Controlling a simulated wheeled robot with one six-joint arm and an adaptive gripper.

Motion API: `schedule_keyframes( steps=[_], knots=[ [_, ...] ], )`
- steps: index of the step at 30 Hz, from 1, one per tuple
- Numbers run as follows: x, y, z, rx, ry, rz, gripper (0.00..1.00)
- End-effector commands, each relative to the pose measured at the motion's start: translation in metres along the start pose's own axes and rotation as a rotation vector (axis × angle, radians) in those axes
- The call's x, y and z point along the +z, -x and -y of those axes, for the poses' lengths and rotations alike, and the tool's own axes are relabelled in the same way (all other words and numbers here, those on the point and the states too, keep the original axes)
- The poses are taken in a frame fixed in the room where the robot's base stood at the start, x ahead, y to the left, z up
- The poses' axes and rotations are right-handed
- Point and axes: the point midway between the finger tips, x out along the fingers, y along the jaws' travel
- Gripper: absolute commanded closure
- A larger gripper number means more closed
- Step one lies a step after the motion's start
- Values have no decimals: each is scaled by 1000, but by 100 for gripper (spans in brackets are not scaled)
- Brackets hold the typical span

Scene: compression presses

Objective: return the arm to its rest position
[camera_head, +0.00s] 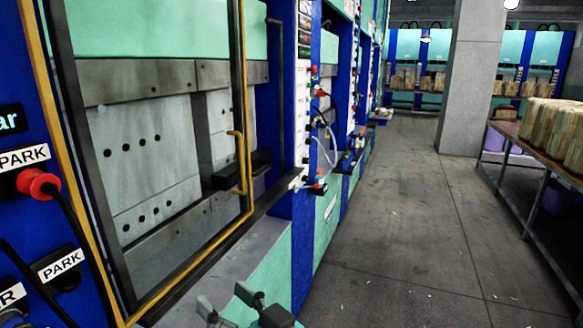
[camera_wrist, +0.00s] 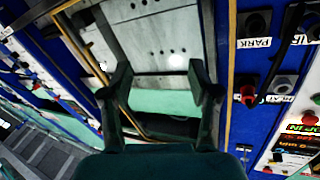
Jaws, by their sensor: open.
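My gripper (camera_head: 226,299) shows at the bottom of the head view, in front of the nearest press's lower ledge. Its two fingers are apart, with nothing between them. In the wrist view my gripper (camera_wrist: 160,80) points at the press (camera_wrist: 152,42), which looks tilted there. The fingers look clear of the press, though the exact distance cannot be told. Most of my arm is out of view. The press (camera_head: 150,150) has a pale perforated plate inside a dark frame with a yellow rail (camera_head: 241,120).
A red plug (camera_head: 38,183) sits by a PARK label on the blue panel at the left, with black cables hanging. More presses line the left side. A grey pillar (camera_head: 478,75) and a table (camera_head: 518,140) with stacked blocks stand right. The aisle floor (camera_head: 400,230) is clear.

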Motion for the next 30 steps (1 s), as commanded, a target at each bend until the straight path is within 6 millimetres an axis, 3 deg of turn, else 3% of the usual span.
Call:
schedule_keyframes(
  steps=[1,6,15,22,30],
  knots=[
    [17,7,-12,33,-15,4,39],
    [62,33,-47,137,-47,-4,39],
    [138,96,-93,320,-71,-9,39],
    [189,157,-112,452,-63,-5,39],
    [238,234,-115,591,-33,15,39]
  ],
)
